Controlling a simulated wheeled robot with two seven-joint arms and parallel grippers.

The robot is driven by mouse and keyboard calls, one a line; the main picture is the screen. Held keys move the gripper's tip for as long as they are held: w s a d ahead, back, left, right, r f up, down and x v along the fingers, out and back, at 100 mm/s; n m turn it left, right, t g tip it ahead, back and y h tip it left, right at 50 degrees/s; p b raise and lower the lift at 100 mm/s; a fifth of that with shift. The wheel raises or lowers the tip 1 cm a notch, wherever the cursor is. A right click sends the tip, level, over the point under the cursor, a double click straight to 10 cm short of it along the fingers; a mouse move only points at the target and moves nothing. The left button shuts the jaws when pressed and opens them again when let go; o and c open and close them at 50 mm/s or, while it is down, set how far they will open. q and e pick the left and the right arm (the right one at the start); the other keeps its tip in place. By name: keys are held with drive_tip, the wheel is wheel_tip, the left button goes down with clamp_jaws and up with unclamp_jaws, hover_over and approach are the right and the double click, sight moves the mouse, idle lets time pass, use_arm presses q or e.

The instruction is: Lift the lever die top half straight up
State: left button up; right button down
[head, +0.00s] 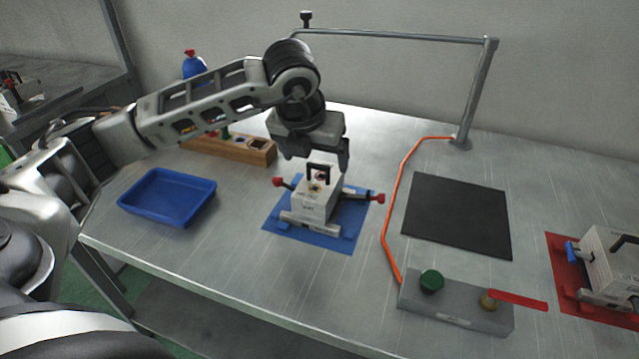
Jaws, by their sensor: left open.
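The lever die top half (315,205) is a pale block with a dark arched handle (318,171) on top. It sits in its grey base on the blue mat (341,235), with red-knobbed levers at both sides. My left gripper (316,168) points down over the block, open, with its fingers close to the handle. I cannot tell whether the fingers touch the handle. My right gripper is not in view.
A blue tray (128,205) lies to the left. A wooden rack (262,156) stands behind. A black mat (457,215) lies to the right, and a grey control box (455,312) with a green button is in front. A second die (612,265) sits on a red mat. A metal frame (475,95) rises behind.

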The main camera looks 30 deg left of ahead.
sight(319, 168)
use_arm(q)
drive_tip(key=shift+d+p+x, duration=0.1)
drive_tip(key=shift+p+x, duration=0.25)
drive_tip(key=shift+x, duration=1.1)
drive_tip(key=shift+d+p+x, duration=0.15)
drive_tip(key=shift+p+x, duration=0.2)
drive_tip(key=shift+x, duration=1.1)
drive_tip(key=shift+s, duration=0.1)
drive_tip(key=c, duration=1.5)
drive_tip(key=shift+r, duration=0.1)
drive_tip(key=shift+c, duration=0.5)
drive_tip(key=shift+r, duration=0.1)
